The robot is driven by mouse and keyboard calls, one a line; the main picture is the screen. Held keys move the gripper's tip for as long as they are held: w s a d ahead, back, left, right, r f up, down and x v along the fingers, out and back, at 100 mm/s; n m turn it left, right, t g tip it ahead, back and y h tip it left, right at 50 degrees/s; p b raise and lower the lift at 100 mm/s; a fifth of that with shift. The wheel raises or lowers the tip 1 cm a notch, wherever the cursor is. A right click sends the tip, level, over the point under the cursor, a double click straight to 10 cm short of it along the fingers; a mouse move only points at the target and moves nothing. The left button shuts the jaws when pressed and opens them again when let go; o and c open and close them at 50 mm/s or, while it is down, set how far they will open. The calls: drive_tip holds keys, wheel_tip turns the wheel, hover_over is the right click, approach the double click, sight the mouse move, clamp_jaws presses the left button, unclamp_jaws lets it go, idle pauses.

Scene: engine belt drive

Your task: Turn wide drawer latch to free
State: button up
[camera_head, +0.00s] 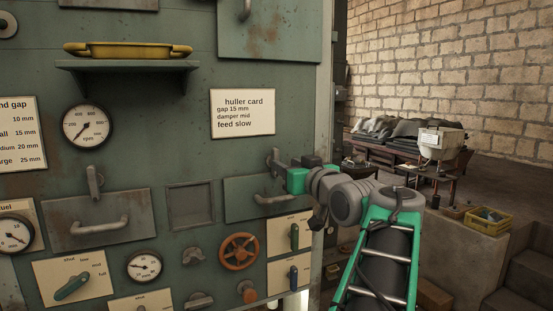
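Two drawer fronts sit in the green panel. The left drawer (68,212) has a bar handle (99,227) and a grey latch (95,180) upright at its top edge. The right drawer (237,193) has a bar handle (274,199) and a grey latch (273,157) at its top edge. I cannot tell from labels which drawer is the wide one. My gripper (284,167) reaches in from the right, right at the right drawer's latch. Its fingers are small and overlap the latch, so I cannot tell whether they touch it or are shut.
Below the right drawer are an orange handwheel (239,251) and two switch plates. A shelf (126,66) with a yellow tray (127,49) juts out at upper left. A huller card (243,113) hangs above the right drawer.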

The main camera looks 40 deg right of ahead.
sight(258, 182)
drive_tip(key=p+x, duration=0.1)
drive_tip(key=x, duration=0.5)
drive_tip(key=shift+p, duration=0.4)
drive_tip(key=shift+f, duration=0.15)
drive_tip(key=shift+c, duration=0.6)
clamp_jaws()
